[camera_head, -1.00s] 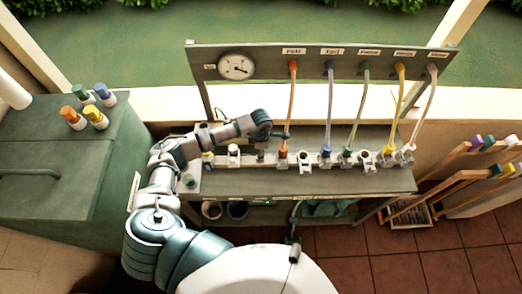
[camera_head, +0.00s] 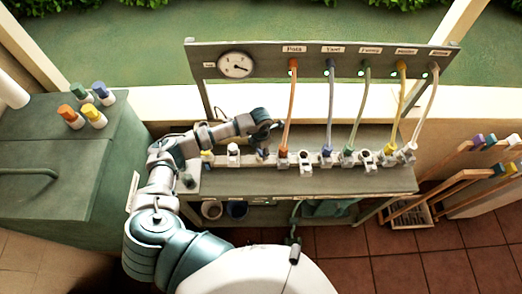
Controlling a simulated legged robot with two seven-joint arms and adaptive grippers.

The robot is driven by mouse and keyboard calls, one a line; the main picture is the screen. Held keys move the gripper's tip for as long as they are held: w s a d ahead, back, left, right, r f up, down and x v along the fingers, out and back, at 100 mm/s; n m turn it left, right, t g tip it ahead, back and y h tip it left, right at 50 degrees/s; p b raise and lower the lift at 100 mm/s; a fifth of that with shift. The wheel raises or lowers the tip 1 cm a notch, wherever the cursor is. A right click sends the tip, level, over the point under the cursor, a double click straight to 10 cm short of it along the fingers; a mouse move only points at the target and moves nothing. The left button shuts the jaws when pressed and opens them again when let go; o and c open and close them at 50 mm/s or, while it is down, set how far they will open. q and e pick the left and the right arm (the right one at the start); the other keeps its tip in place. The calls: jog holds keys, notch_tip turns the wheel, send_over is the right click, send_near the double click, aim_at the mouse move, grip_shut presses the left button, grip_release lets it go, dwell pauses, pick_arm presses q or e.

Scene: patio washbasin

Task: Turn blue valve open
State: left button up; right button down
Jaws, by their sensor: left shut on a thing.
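My left arm reaches in from the lower left over the workbench. My left gripper (camera_head: 266,143) points down at the valve row, just left of the orange hose's lower end. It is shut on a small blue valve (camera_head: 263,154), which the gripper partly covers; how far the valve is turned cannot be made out. My right gripper is not in view.
An orange hose (camera_head: 290,110) rises close right of my gripper, with blue, green, yellow and white hoses beyond. A round gauge (camera_head: 236,65) sits on the back panel (camera_head: 270,58). Bottles with coloured caps (camera_head: 95,117) stand on the green cabinet (camera_head: 60,180) at left.

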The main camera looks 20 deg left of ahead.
pick_arm(q)
jog(key=n, duration=0.5)
jog(key=shift+n, duration=0.3)
jog(key=n, duration=0.3)
jog(key=shift+a, duration=0.1)
jog(key=shift+n+p, duration=0.3)
jog(key=shift+n, duration=1.1)
jog(key=o, duration=1.2)
jog(key=shift+c, duration=0.2)
